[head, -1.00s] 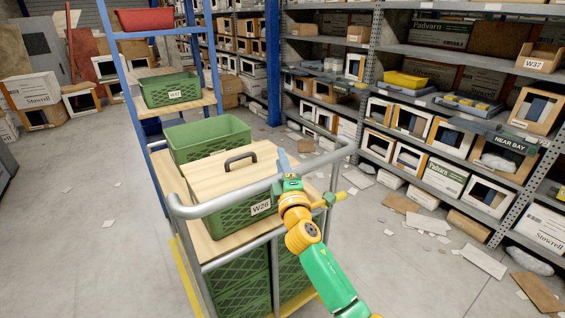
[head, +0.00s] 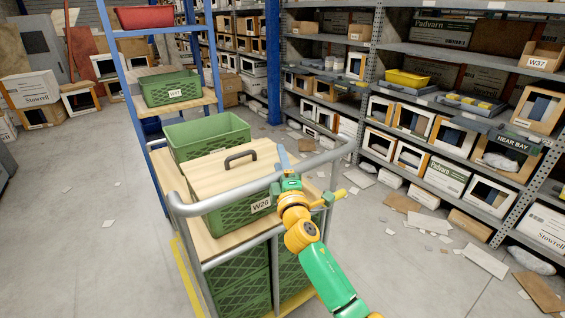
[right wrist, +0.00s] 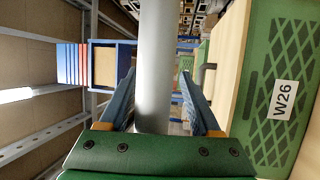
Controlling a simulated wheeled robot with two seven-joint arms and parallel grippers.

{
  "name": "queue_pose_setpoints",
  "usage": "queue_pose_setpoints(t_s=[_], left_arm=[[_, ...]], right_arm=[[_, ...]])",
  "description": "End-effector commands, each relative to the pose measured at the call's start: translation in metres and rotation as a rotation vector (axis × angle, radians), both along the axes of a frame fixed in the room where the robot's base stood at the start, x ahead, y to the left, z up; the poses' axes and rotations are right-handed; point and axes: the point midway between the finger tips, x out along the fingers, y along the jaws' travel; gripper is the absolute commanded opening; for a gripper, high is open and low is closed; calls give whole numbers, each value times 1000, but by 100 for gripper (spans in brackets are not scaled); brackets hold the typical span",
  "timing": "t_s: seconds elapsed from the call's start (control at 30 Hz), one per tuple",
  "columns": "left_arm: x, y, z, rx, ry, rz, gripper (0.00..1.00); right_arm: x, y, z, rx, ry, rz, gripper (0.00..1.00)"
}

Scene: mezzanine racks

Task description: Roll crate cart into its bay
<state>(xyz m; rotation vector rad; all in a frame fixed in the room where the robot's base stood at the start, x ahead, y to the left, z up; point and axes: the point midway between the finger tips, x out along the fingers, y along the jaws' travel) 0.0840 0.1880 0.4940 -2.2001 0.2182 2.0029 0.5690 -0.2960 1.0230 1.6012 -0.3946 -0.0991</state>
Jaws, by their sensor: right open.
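The crate cart (head: 172,200) stands in the middle of the head view, with a grey tubular rail round its top. On its wooden deck are an open green crate (head: 209,138) and a green crate labelled W26 (head: 232,214) under a wooden lid with a dark handle. More green crates show below. My right gripper (head: 281,152) is at the cart's near rail, open. In the right wrist view, the grey rail (right wrist: 153,60) passes between its two blue fingers, with a gap on the right side. My left gripper is out of view.
A blue-framed rack (head: 128,75) with a red bin and a green crate stands just beyond the cart. Grey shelving with a NEAR BAY sign (head: 513,143) fills the right. Cardboard scraps litter the floor there; the left floor is mostly clear.

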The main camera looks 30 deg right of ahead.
Motion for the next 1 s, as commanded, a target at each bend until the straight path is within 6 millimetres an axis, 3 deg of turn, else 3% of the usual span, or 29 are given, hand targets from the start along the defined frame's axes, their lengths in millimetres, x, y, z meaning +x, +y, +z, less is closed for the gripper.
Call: queue_pose_setpoints(t_s=[0.17,0.6,1.0], left_arm=[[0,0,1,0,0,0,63],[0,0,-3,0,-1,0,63],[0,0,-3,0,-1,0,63]], right_arm=[[-6,2,1,-2,-5,1,64],[-66,20,-12,2,-3,1,64],[-69,21,-12,2,-3,1,64]])
